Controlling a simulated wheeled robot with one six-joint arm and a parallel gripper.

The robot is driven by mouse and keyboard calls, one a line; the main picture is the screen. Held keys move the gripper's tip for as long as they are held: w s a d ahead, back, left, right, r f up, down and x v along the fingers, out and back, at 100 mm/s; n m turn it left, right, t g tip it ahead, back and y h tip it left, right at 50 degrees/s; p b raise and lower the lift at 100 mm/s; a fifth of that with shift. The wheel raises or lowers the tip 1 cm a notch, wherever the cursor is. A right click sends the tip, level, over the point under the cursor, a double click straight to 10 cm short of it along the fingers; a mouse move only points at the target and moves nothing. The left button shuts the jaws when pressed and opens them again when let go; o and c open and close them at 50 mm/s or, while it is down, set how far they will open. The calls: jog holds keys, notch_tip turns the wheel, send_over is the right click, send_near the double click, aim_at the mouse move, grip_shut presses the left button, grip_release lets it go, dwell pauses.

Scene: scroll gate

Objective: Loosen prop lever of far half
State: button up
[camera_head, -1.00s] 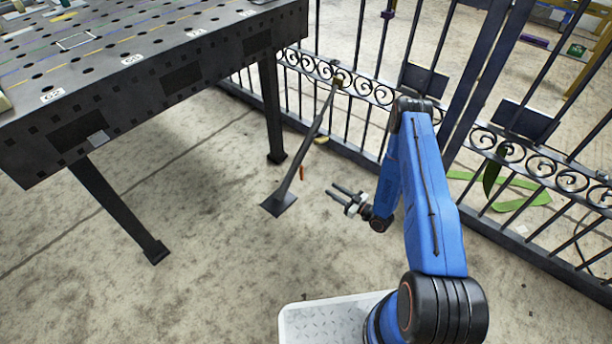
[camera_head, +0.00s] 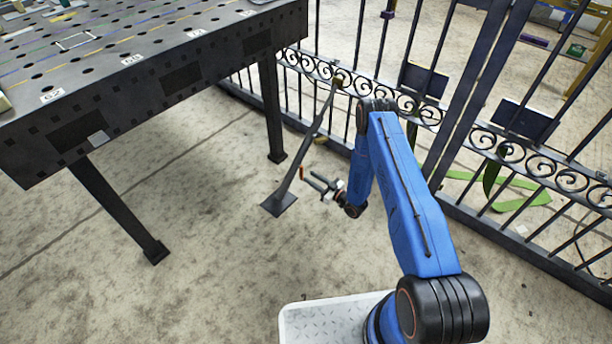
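The prop (camera_head: 304,150) is a dark slanted bar. It runs from a square foot plate (camera_head: 279,204) on the floor up to the scrollwork band of the left gate half (camera_head: 292,62). A small orange lever (camera_head: 301,173) sits low on the prop's right side, and a small yellowish piece (camera_head: 320,140) shows higher up. My gripper (camera_head: 309,178) has its two fingers apart and pointing left. The fingertips are close to the orange lever; I cannot tell whether they touch it. Nothing shows between the fingers.
A dark perforated table (camera_head: 150,75) stands at the left, its legs (camera_head: 271,110) near the prop. The right gate half (camera_head: 545,165) continues to the right, with green strips (camera_head: 520,190) beyond it. The concrete floor in front of the foot plate is clear.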

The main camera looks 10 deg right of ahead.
aim_at(302, 173)
jog(key=shift+x, duration=2.1)
grip_shut()
